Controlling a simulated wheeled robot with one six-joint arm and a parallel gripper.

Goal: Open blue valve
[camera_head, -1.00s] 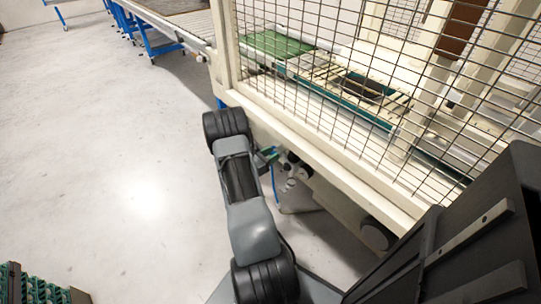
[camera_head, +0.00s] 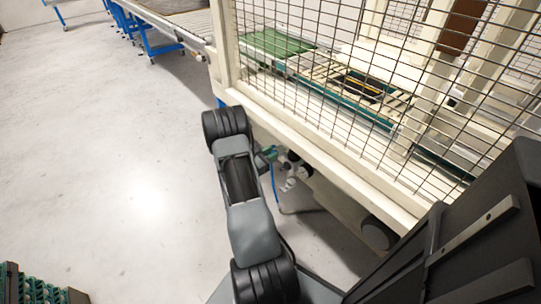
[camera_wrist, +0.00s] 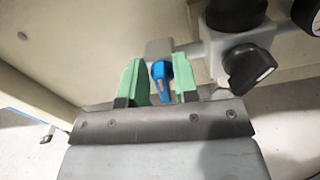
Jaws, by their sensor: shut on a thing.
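The blue valve (camera_wrist: 161,77) shows in the wrist view as a small blue handle on a grey pipe fitting under the machine frame. The handle points down toward my gripper. My gripper (camera_wrist: 160,90) has two green fingers, one on each side of the blue handle, and is shut on it. The blue handle itself cannot be made out there.
A black knob (camera_wrist: 248,68) on the grey fitting sits close to the right of my fingers, with a gauge (camera_wrist: 308,14) beyond. The cream machine frame (camera_head: 330,185) with wire mesh runs along the right. Open floor (camera_head: 120,170) lies left.

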